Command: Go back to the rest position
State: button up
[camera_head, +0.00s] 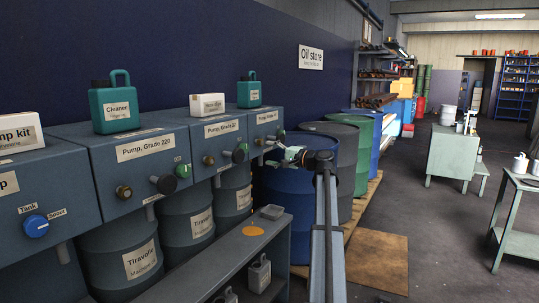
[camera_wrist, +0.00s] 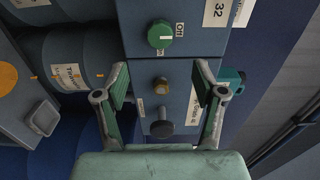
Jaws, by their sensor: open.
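My gripper (camera_head: 266,152) is open and empty at the end of my arm, in front of the rightmost pump cabinet (camera_head: 262,120) in the head view. In the wrist view my gripper (camera_wrist: 162,80) has its two fingers spread wide. A brass knob (camera_wrist: 161,86) and a dark knob (camera_wrist: 162,127) on the cabinet face show between and beyond them. A green knob (camera_wrist: 160,34) beside an "On" mark lies above the fingertips. I cannot tell the exact gap to the cabinet face.
A blue drum (camera_head: 287,195) stands close behind and below my gripper. A grey shelf (camera_head: 200,262) at the front carries an orange puddle (camera_head: 253,231) and a small grey tray (camera_head: 271,212). Green canisters (camera_head: 117,103) stand on the cabinets. The floor (camera_head: 430,215) at right has open room.

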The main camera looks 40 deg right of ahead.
jog(key=s+a+f+n+g+h+p, duration=0.1)
jog(key=s+a+f+g, duration=0.3)
jog(key=f, duration=0.9)
jog(key=w+a+f+n+g, duration=0.15)
jog(key=a+f, duration=0.45)
jog(key=f, duration=0.8)
jog(key=s+a+f+n+g+h+p, duration=0.15)
jog(key=a+f+g, duration=0.3)
jog(key=f, duration=0.85)
jog(key=s+a+f+n+g+p, duration=0.1)
jog(key=s+a+f+g, duration=0.1)
jog(key=s+a+f, duration=0.6)
jog(key=s+a+f+n+g, duration=0.2)
jog(key=s+a+f+g, duration=0.1)
jog(key=a+f, duration=0.8)
jog(key=s+a+f+n+g+p, duration=0.2)
jog(key=s+a+f+g, duration=0.1)
jog(key=s+a+f, duration=0.65)
jog(key=s+a+f+n+g+p, duration=0.1)
jog(key=s+a, duration=0.3)
jog(key=s, duration=0.5)
jog(key=s+a+f+n+g+h+p, duration=0.1)
jog(key=s+a+n+g, duration=0.1)
jog(key=s, duration=0.8)
jog(key=s+a+f+n+g+h+p, duration=0.1)
jog(key=s+a+f+n+g, duration=0.1)
jog(key=s+a, duration=0.5)
jog(key=shift+s+n+g, duration=0.3)
jog(key=shift+s+g, duration=0.3)
jog(key=shift+s, duration=0.65)
